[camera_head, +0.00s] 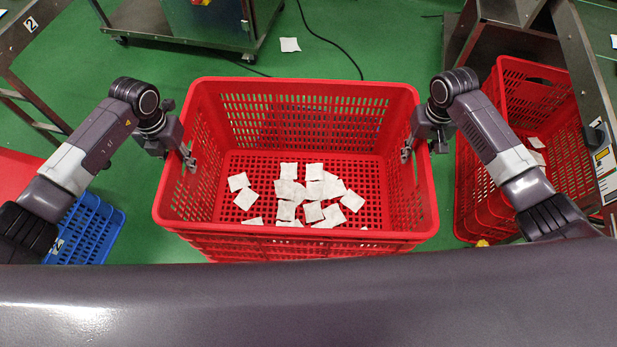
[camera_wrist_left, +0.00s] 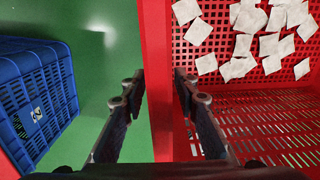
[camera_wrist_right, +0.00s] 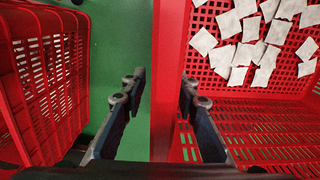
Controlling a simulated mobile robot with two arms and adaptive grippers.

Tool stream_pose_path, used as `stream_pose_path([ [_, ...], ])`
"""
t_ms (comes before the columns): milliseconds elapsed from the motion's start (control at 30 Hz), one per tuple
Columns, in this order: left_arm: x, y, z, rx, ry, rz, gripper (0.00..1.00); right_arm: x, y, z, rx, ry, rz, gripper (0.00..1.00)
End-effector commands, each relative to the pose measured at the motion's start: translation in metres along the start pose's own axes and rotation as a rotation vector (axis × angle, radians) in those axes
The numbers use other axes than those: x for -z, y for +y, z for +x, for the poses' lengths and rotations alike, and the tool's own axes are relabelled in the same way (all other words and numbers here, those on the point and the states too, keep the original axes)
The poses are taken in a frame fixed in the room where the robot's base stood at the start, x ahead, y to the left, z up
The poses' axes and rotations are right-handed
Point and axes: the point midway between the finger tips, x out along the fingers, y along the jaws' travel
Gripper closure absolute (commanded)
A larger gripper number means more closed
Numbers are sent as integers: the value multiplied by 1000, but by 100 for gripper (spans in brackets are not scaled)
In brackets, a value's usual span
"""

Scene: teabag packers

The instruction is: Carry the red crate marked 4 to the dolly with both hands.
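A large red crate (camera_head: 297,245) stands open at the top in front of me, with several white teabags (camera_head: 313,190) on its slatted floor. No number shows on it from here. My left gripper (camera_head: 181,152) is at the crate's left rim, and my right gripper (camera_head: 416,146) is at its right rim. In the left wrist view the fingers (camera_wrist_left: 160,88) straddle the side wall, one outside and one inside. The right wrist view shows the same, with green floor visible between the outer finger (camera_wrist_right: 160,88) and the wall. Both grippers look open. The dolly cannot be made out.
A blue crate (camera_head: 90,228) is at the lower left, also in the left wrist view (camera_wrist_left: 38,100). More red crates (camera_head: 475,195) stand close on the right. A metal cabinet on wheels (camera_head: 200,35) is at the back.

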Motion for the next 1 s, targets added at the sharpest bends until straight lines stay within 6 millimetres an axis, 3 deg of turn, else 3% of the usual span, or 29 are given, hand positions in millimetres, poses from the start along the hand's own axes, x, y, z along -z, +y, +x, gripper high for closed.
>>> stream_pose_path([
  [167,-1,0,-6,1,-2,0,72,0,0,0,1,0,-1,72],
  [267,-2,0,-19,0,-4,1,72,0,-1,0,1,0,-1,72],
  [700,-1,0,-104,0,-2,1,72,0,-1,0,1,0,-1,72],
  [1000,0,0,-120,0,2,0,72,1,0,-12,2,2,-1,72],
])
